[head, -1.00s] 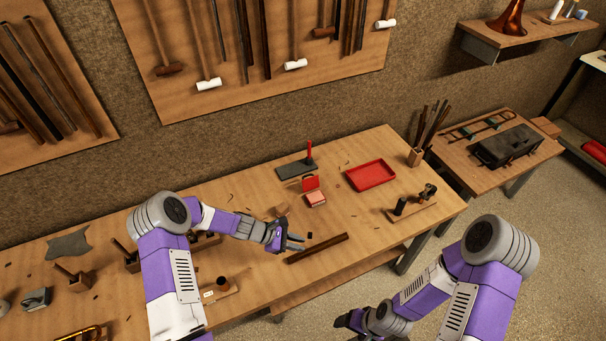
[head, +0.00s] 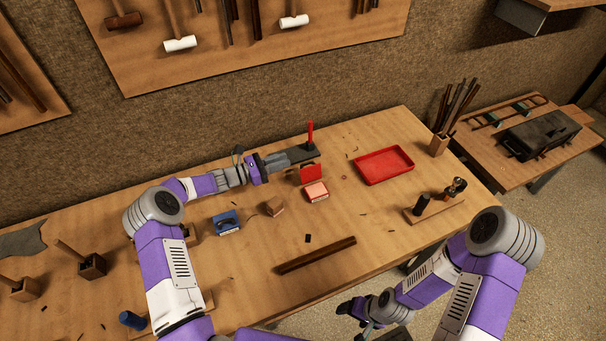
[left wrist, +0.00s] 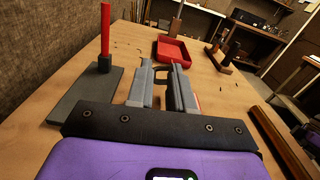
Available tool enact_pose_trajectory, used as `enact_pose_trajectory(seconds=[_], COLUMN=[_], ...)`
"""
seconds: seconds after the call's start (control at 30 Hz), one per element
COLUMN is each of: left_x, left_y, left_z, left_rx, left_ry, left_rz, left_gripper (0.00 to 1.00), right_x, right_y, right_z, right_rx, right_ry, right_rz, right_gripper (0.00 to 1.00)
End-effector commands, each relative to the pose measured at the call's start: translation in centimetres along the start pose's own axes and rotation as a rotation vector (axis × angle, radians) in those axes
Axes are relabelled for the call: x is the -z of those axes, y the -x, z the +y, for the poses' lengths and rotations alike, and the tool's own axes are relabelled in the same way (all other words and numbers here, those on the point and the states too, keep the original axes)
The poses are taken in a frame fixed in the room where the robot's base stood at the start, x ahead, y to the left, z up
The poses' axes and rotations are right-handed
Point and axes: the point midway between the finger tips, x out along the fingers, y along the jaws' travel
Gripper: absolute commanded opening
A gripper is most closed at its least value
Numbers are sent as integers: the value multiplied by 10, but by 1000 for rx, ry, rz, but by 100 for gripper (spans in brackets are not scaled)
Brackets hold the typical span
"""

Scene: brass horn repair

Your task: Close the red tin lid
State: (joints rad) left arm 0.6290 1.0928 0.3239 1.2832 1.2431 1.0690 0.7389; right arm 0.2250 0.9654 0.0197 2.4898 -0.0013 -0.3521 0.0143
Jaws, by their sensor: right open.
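The small red tin (head: 317,193) sits on the workbench with a pinkish top face showing. Its red lid (head: 311,173) stands up, open, at the tin's far side. My left gripper (head: 308,155) is just behind the lid, low over the bench, with its fingers pointing right. In the left wrist view its two grey fingers (left wrist: 162,66) are apart with bench visible between them. A sliver of red shows beside the right finger there; the rest of the tin is hidden. My right gripper (head: 366,318) is open and empty, low in front of the bench.
A dark slab (left wrist: 82,100) with an upright red rod (head: 310,134) lies behind the lid, close to my left gripper. A red tray (head: 384,165) is to the right. A wooden block (head: 274,206), a blue-topped box (head: 227,222) and a dark bar (head: 316,255) lie nearer.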

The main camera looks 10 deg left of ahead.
Motion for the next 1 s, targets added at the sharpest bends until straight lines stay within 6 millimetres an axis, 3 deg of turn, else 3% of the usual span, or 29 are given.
enact_pose_trajectory(seconds=[0.03, 0.1, 0.3, 0.47, 0.8, 1.0], left_x=[21, 33, 53, 56, 56, 56], left_y=[0, 0, 0, -4, -54, -73], left_z=[2, 2, 4, 3, 3, 3], left_rx=[0, 0, 1, 2, 4, 2], left_ry=[-2, -2, -3, -3, -2, -4], left_rz=[0, 0, 1, 0, 1, 1], left_gripper=[21, 21, 21, 21, 21, 21], right_x=[1, 1, 2, 2, 3, 3], right_y=[-20, -31, -50, -53, -61, -64], right_z=[8, 12, 19, 20, 23, 24], right_rx=[0, 0, 0, 0, 0, 0], right_ry=[0, 0, 0, 0, 0, 0], right_rz=[0, 0, 0, 0, 0, 0], right_gripper=[77, 77, 77, 77, 77, 77])
